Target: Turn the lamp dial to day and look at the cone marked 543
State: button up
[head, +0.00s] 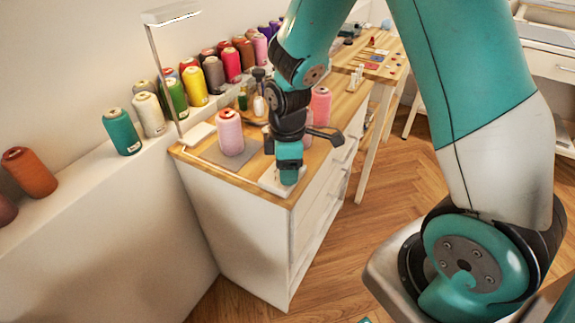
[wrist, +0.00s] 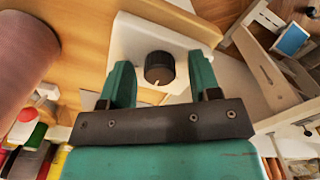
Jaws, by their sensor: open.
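My gripper (head: 289,165) is low over the front corner of the wooden cabinet top, at the white dial box (head: 270,183). In the wrist view my gripper (wrist: 160,75) is open, with one teal finger on each side of the black lamp dial (wrist: 159,67). The dial has a pale pointer mark on it and sits on the white box (wrist: 135,38); any lettering there is not readable. A pink cone (head: 230,133) stands on a grey mat behind the gripper. The lamp (head: 172,14) stands at the back left. No number 543 is readable on any cone.
Thread cones, including a teal one (head: 122,131) and a yellow one (head: 194,86), line the ledge at left and back. Another pink cone (head: 321,106) stands right of my arm. A wooden worktable (head: 378,75) stands beyond. Open parquet floor (head: 410,190) lies right.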

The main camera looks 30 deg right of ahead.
jog(key=shift+c, duration=0.5)
jog(key=c, duration=0.8)
jog(key=shift+m, duration=0.3)
jog(key=m+p, duration=0.2)
jog(key=m, duration=0.2)
jog(key=shift+r+m, duration=0.1)
jog(key=shift+m, duration=0.2)
jog(key=m+p, duration=0.1)
jog(key=m, duration=0.4)
jog(key=shift+m, duration=0.4)
jog(key=o, duration=0.9)
